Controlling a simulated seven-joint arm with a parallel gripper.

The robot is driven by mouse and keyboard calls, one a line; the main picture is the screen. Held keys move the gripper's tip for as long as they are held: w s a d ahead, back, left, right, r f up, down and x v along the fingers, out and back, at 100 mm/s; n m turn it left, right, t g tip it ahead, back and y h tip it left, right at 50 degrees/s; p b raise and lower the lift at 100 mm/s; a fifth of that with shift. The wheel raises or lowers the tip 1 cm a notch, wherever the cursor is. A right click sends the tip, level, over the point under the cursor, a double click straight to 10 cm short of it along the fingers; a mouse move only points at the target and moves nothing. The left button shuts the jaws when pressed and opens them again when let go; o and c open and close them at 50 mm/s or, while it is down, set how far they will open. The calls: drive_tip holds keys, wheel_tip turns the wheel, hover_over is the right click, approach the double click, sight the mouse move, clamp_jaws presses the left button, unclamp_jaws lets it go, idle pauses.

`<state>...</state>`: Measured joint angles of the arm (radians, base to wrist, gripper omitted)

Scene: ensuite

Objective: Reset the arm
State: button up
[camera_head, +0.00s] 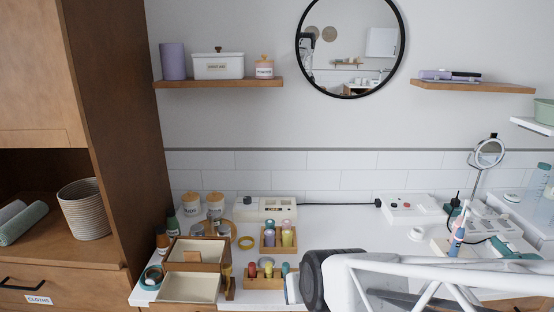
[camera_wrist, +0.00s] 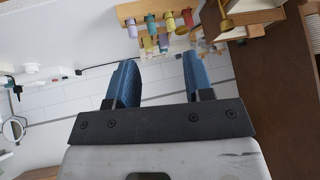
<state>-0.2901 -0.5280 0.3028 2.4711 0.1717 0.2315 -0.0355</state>
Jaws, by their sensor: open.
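My gripper (camera_wrist: 158,88) shows in the wrist view with two blue-padded fingers set well apart and nothing between them. In the head view, my white arm reaches in from the lower right over the front of the counter (camera_head: 345,228). There its dark round joint and pale wrist part hide some of the counter's front, and the fingers cannot be made out clearly. The gripper is clear of the wooden holder with coloured bottles (camera_wrist: 160,12), which stands beyond the fingertips in the wrist view.
A power strip (camera_head: 410,207), toothbrush (camera_head: 457,235) and round mirror (camera_head: 488,153) stand at the right. A tall wooden cabinet (camera_head: 110,130) borders the left. The counter's middle is mostly clear.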

drive_tip(key=s+d+r+m+g+h, duration=0.1)
drive_tip(key=s+d+r+g, duration=0.1)
drive_tip(key=s+d, duration=0.3)
drive_tip(key=s+d+r+m+g+h, duration=0.1)
drive_tip(key=s+d+r+g, duration=0.1)
drive_tip(key=s+d+r, duration=0.3)
drive_tip(key=s+d, duration=0.1)
drive_tip(key=d, duration=0.2)
drive_tip(key=shift+s+d+r+g+h, duration=0.2)
drive_tip(key=shift+r+g+h, duration=0.1)
drive_tip(key=shift+h, duration=0.1)
